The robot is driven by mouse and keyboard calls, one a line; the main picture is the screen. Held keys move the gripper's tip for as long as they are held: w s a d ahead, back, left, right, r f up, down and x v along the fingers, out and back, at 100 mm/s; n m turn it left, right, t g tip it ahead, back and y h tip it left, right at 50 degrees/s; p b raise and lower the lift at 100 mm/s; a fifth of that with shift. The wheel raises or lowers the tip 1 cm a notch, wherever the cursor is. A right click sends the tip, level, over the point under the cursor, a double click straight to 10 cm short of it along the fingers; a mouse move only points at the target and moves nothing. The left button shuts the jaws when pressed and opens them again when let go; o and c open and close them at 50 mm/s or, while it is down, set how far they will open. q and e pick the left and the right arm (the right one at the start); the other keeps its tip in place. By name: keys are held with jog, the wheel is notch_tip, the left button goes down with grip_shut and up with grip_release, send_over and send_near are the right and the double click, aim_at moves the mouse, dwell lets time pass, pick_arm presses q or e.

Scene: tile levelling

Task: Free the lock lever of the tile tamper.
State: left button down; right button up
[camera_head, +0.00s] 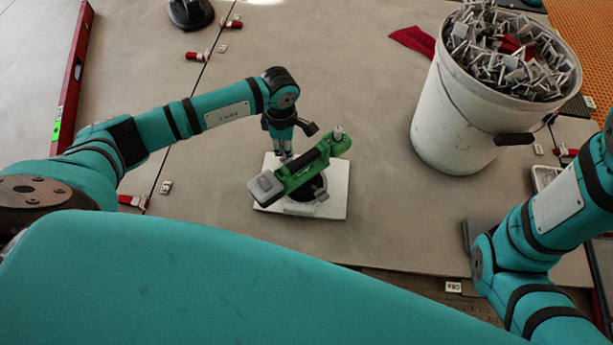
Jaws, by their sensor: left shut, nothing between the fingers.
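The tile tamper (302,177) is a green tool with a grey block at its left end and a dark round base. It stands on a white square board (334,205) on the floor tiles. My left gripper (286,156) points down at the tamper's far side, close to the green body. It is shut with nothing in it; I cannot tell whether it touches the tamper. The lock lever cannot be made out clearly from here. My right arm is at the right edge, and its gripper is not in view.
A white bucket (438,118) full of metal clips stands at the right, with a red cloth (411,40) behind it. A red spirit level (72,75) lies at the far left. Red wedges (197,57) sit along the tile joint. Tiles around the board are clear.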

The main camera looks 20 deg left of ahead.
pick_arm(q)
jog(key=shift+r+p, duration=1.75)
jog(key=shift+r, duration=0.6)
jog(key=shift+r+p, duration=0.35)
jog(key=shift+r, duration=0.05)
